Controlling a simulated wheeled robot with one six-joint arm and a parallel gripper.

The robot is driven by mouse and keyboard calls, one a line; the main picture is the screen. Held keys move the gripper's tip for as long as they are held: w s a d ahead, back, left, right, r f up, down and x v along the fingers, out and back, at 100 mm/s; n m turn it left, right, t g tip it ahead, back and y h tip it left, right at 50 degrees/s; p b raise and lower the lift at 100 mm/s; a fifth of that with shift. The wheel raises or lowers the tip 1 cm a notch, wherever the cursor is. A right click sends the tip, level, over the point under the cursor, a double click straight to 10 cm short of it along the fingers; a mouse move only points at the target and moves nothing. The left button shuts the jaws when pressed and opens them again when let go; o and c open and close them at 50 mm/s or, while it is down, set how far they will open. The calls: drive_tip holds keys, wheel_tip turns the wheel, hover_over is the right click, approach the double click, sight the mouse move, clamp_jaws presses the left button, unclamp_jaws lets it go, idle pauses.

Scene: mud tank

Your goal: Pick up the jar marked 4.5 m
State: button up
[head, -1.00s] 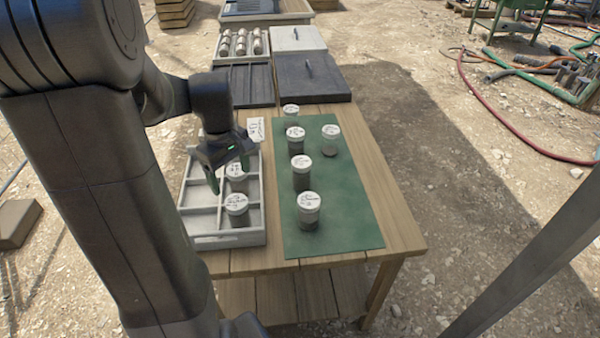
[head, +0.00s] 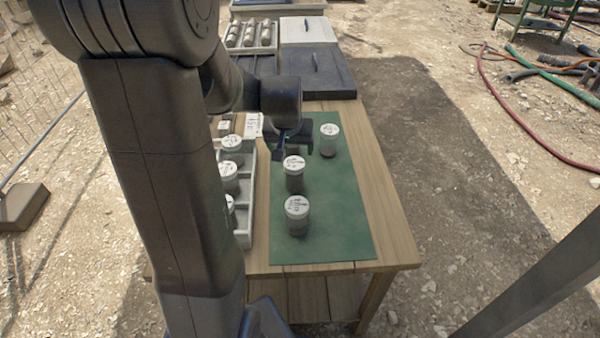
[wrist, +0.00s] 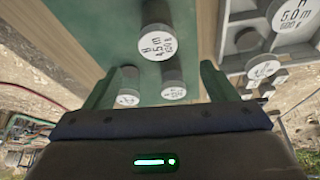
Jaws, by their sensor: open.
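The jar marked 4.5 m (wrist: 158,44) has a white lid and grey body and stands on the green mat (wrist: 110,20). It lies ahead of the spread fingers of my gripper (wrist: 167,70) in the wrist view. In the head view it appears to be the middle jar (head: 294,178), though its lid is too small to read. My gripper (head: 295,148) is open and empty, just beyond and above that jar. The near part of the mat holds another similar jar (head: 297,216). A further jar (head: 329,142) stands at the far right of the mat.
A pale compartment tray (head: 245,215) with several lidded jars, one marked 5.0 m (wrist: 290,14), stands left of the mat, partly hidden by my arm. A dark lidded box (head: 315,76) lies at the table's far end. The mat's right side is clear.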

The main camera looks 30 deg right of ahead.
sight(294, 163)
drive_tip(key=x, duration=0.7)
drive_tip(key=shift+x, duration=2.65)
drive_tip(key=shift+s+d, duration=0.1)
drive_tip(key=shift+s, duration=0.1)
drive_tip(key=c, duration=1.6)
